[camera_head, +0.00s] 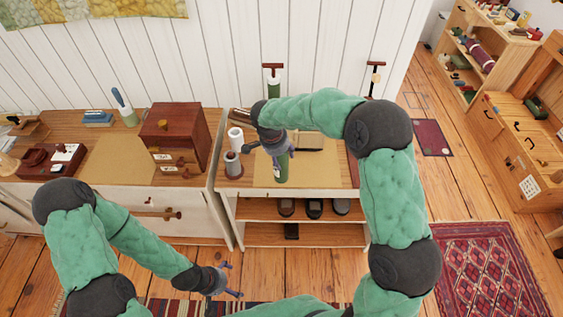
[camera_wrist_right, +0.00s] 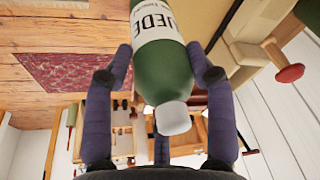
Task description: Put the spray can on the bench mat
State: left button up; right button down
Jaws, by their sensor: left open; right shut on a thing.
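The spray can (camera_head: 281,172) is green with a white label and hangs roughly upright from my right gripper (camera_head: 276,147), over the tan bench mat (camera_head: 325,174). I cannot tell whether its base touches the mat. In the right wrist view the can (camera_wrist_right: 163,68) sits between the two fingers of the right gripper (camera_wrist_right: 160,62), its label and pale cap showing. The right gripper is shut on it. My left gripper (camera_head: 228,281) is open and empty, low over the floor in front of the furniture.
A white roll (camera_head: 235,138) and a grey-topped canister (camera_head: 233,164) stand left of the mat. A dark flat tool (camera_head: 309,150) lies at the mat's back. A reddish-brown wooden cabinet (camera_head: 174,136) stands on the left bench. The mat's right part is clear.

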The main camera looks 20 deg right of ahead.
jog(key=w+f, duration=0.1)
jog(key=w+d+f, duration=0.1)
jog(key=f, duration=0.1)
jog(key=shift+w+f, duration=0.15)
jog(key=shift+w, duration=0.2)
jog(key=shift+f+b, duration=0.3)
jog(key=shift+f, duration=1.25)
jog(key=shift+f, duration=0.1)
jog(key=shift+c, duration=2)
grip_release()
